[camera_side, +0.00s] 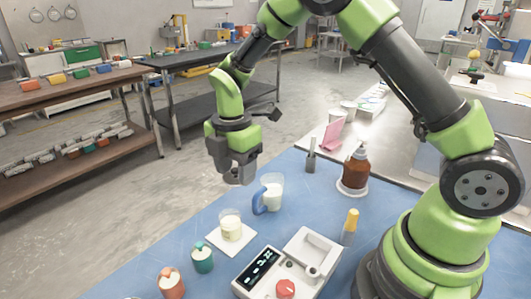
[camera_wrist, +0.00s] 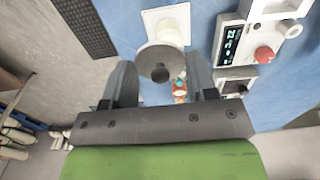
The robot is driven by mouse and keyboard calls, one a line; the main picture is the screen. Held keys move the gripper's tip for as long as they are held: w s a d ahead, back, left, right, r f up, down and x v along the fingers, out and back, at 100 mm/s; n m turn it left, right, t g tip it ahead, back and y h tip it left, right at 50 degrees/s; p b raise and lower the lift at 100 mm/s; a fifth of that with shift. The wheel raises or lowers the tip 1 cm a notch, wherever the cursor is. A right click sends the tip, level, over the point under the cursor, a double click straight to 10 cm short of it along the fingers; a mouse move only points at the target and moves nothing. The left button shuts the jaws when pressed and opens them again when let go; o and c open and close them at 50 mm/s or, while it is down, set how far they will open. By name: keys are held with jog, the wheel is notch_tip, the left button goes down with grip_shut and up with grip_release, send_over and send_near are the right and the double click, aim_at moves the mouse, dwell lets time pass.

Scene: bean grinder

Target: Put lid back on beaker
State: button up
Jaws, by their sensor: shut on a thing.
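The beaker (camera_side: 230,226) is clear glass with pale contents. It stands upright on a white square pad (camera_side: 247,237) on the blue table, its top uncovered. My gripper (camera_side: 238,178) is above and slightly behind the beaker in the side view, apart from it. In the wrist view my gripper (camera_wrist: 160,66) is shut on the lid (camera_wrist: 158,53), a grey disc with a dark round knob. The lid partly covers the beaker (camera_wrist: 172,33) and pad (camera_wrist: 151,21) in that view. In the side view the lid is hard to tell from the dark fingers.
A blue-handled cup (camera_side: 272,190) stands close behind the beaker. A teal jar (camera_side: 202,259) and red jar (camera_side: 171,284) are in front. A white device with a display (camera_side: 262,268) is at front right. A brown pump bottle (camera_side: 355,170) stands farther right.

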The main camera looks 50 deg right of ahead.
aim_at(225, 174)
jog(key=a+n, duration=0.1)
jog(key=s+a+n, duration=0.1)
jog(key=a, duration=0.1)
jog(key=shift+r+n, duration=0.2)
jog(key=shift+n, duration=0.2)
jog(key=shift+a+f, duration=0.1)
jog(key=shift+a, duration=0.15)
jog(key=shift+f, duration=3.05)
jog(key=shift+f, duration=0.2)
jog(key=o, duration=1.3)
jog(key=shift+r, duration=3.55)
